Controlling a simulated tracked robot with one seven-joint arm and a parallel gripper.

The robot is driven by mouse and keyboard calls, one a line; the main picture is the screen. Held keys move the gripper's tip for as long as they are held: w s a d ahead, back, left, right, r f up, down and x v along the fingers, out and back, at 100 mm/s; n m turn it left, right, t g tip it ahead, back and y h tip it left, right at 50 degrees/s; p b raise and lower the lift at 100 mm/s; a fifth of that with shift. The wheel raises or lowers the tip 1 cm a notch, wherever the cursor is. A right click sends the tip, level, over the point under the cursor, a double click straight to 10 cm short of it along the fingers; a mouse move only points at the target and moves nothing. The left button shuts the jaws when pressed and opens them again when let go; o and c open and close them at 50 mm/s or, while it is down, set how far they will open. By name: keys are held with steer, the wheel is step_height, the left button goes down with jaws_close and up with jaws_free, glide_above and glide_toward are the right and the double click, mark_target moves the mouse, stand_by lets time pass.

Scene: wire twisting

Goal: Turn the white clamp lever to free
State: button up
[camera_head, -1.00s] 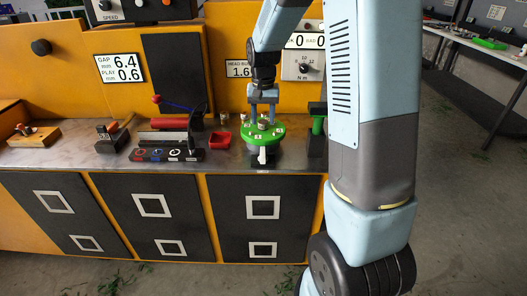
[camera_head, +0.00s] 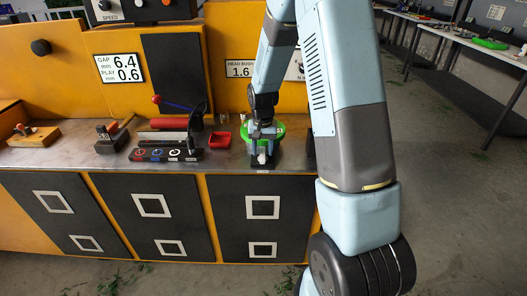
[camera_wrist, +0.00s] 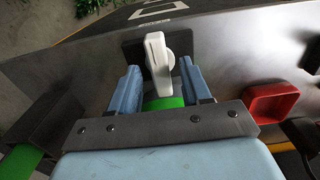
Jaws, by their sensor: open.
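The white clamp lever (camera_wrist: 158,58) stands out from the front of the green round fixture in the wrist view, on a dark base plate (camera_wrist: 184,43). In the head view the lever (camera_head: 262,158) shows just below my gripper (camera_head: 263,134). In the wrist view my gripper (camera_wrist: 162,88) is open, with one blue finger to each side of the lever's line. The lever lies mostly beyond the fingertips, and I cannot tell whether a finger touches it. The green fixture (camera_wrist: 164,103) is mostly hidden under my gripper; its rim (camera_head: 279,133) also shows in the head view.
A red tray (camera_head: 220,140) lies left of the fixture; it also shows in the wrist view (camera_wrist: 271,103). A black rack with coloured rings (camera_head: 168,154) is further left. A green-and-dark device (camera_wrist: 36,140) stands close on the other side. The bench front edge is near the lever.

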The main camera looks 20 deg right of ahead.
steer(key=shift+f, duration=0.55)
steer(key=shift+c, duration=0.5)
jaws_close()
steer(key=shift+d, duration=0.2)
steer(key=shift+a, duration=0.1)
